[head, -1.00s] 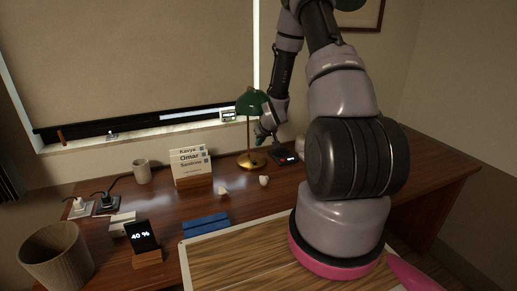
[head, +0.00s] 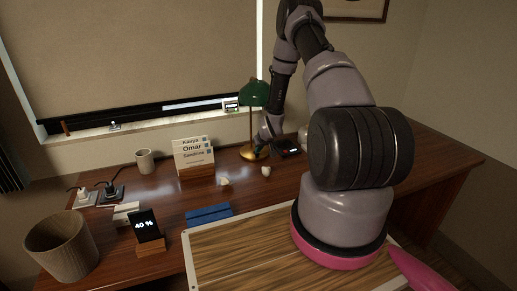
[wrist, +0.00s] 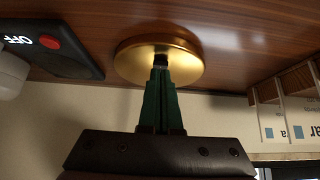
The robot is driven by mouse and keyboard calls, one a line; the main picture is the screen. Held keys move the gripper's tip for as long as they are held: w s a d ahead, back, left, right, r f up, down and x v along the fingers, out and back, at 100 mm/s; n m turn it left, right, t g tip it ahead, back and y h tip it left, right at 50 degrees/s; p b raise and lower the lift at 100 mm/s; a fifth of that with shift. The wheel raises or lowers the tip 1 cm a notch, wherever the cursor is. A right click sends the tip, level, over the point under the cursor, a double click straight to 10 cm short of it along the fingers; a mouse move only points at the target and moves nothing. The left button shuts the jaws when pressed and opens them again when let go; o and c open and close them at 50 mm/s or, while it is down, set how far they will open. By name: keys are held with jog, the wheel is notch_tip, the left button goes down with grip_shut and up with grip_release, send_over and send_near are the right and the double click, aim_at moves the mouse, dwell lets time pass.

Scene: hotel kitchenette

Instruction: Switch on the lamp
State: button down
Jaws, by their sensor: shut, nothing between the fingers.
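The lamp has a green shade (head: 254,93) and a brass stem on a round brass base (head: 254,154), standing on the desk in the head view. The base also shows in the wrist view (wrist: 188,69), with a small dark piece at its edge by my fingertips. My gripper (wrist: 160,64) is shut and empty, its green fingers pointing at that dark piece. They look close to or touching it; I cannot tell which. In the head view my gripper (head: 262,144) is low beside the lamp. I cannot tell whether the lamp is lit.
A black device (head: 288,147) sits right of the lamp; in the wrist view it (wrist: 60,45) shows "OFF" and a red button. A name-card stand (head: 194,158), a mug (head: 145,161) and a phone on a stand (head: 147,226) are to the left. A blue item (head: 209,215) lies in front.

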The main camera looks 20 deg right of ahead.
jog(key=shift+s+f, duration=0.2)
jog(key=shift+f, duration=0.2)
jog(key=shift+r, duration=0.15)
jog(key=shift+r, duration=0.65)
jog(key=shift+w+r, duration=0.1)
